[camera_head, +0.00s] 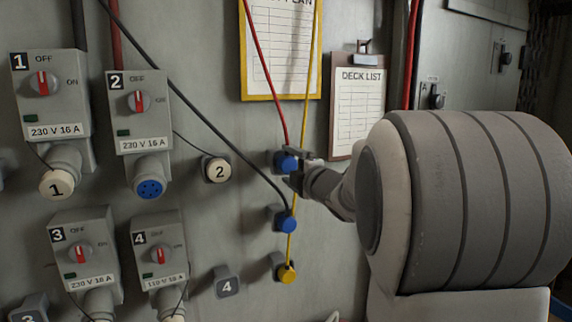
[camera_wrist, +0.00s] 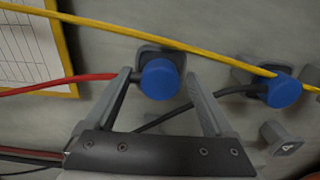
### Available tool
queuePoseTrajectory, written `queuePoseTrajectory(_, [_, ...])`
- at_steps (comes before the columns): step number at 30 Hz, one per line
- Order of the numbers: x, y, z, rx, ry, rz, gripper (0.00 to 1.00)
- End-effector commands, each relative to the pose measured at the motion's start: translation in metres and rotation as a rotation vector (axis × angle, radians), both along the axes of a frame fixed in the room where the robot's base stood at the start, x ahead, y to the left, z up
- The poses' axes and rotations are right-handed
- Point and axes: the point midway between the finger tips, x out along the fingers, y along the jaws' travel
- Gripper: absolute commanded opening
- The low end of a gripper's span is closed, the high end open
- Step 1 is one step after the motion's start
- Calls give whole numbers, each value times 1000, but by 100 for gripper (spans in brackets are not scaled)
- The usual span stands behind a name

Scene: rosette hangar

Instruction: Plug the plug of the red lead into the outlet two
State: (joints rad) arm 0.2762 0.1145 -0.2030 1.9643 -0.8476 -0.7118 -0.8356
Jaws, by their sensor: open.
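The red lead (camera_head: 262,75) hangs down the wall to its blue plug (camera_head: 287,162), which sits in a grey wall holder. My gripper (camera_head: 294,168) is at this plug with open jaws. In the wrist view my gripper (camera_wrist: 157,76) has one finger on each side of the blue plug (camera_wrist: 160,80); I cannot tell whether they touch it. The red lead (camera_wrist: 60,84) runs off to the left there. Outlet two (camera_head: 137,117) is a grey box at upper left. Its blue socket face (camera_head: 150,189) with holes is uncovered. Its cap marked 2 (camera_head: 217,170) sits on the wall beside it.
A black lead's blue plug (camera_head: 283,221) and a yellow lead's plug (camera_head: 286,273) sit below in holders. The black lead (camera_head: 215,125) crosses the wall between outlet two and the plugs. Outlet one (camera_head: 45,100), outlet three (camera_head: 80,250) and outlet four (camera_head: 160,250) surround outlet two.

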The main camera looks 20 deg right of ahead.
Motion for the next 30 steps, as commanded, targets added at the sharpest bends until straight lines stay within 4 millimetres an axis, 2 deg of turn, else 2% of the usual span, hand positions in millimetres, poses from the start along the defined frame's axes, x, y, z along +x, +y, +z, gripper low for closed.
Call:
queuePoseTrajectory(20, [0,0,0,0,-1,0,88])
queuePoseTrajectory(30, [0,0,0,0,0,0,28])
